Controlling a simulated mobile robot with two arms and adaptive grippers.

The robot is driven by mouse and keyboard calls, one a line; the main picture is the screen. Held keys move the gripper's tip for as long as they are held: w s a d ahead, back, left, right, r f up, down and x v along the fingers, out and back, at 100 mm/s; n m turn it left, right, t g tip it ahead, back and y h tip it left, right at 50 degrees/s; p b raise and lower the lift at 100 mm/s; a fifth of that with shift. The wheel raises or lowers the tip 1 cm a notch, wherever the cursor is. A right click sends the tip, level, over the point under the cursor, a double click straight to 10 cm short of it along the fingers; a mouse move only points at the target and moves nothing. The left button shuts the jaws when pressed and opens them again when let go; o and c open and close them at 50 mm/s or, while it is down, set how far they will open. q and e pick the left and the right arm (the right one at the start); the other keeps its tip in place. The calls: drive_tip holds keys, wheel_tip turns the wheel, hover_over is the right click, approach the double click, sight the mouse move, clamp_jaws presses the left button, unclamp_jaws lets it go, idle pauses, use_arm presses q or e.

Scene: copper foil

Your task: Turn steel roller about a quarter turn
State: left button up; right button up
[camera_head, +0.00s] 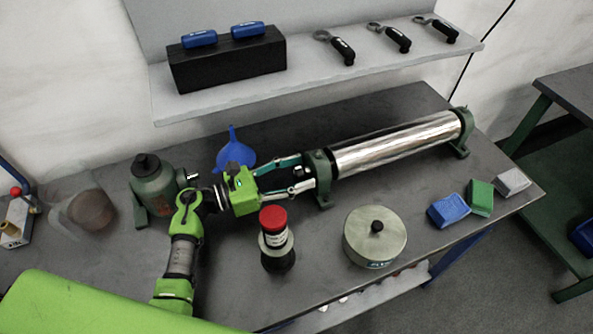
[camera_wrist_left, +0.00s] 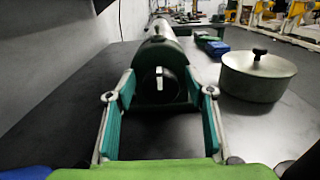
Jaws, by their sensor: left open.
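The steel roller (camera_head: 395,143) is a shiny cylinder lying between green end supports on the table. Its near support (camera_head: 319,178) faces my left gripper (camera_head: 304,176). In the left wrist view the gripper (camera_wrist_left: 160,95) is open, with one finger on each side of the dark round end (camera_wrist_left: 160,88) of the roller's mount. A pale upright tab (camera_wrist_left: 159,84) shows on that end between the fingers. Nothing is held, and I cannot tell whether the fingers touch the end. The roller's body is mostly hidden behind the support there. My right gripper is not in view.
A red-capped jar (camera_head: 275,240) and a round lidded metal tin (camera_head: 375,238) stand in front of the roller. A blue funnel (camera_head: 235,153) and a green machine (camera_head: 158,187) are near my left wrist. Blue, green and white blocks lie at the right. A shelf (camera_head: 330,72) hangs behind.

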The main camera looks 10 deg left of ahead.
use_arm(q)
drive_tip(key=c, duration=1.1)
drive_tip(key=shift+f+n+b, duration=0.15)
drive_tip(key=shift+n+b, duration=0.25)
drive_tip(key=shift+b, duration=0.1)
drive_tip(key=shift+n+b, duration=0.45)
drive_tip(key=shift+n, duration=1.05)
drive_tip(key=n, duration=0.2)
drive_tip(key=shift+a+n, duration=0.1)
drive_tip(key=shift+n, duration=0.3)
drive_tip(key=n+p, duration=0.1)
drive_tip(key=n, duration=0.3)
drive_tip(key=shift+w, duration=0.1)
drive_tip(key=n+p, duration=0.2)
drive_tip(key=n, duration=0.4)
drive_tip(key=shift+n, duration=0.4)
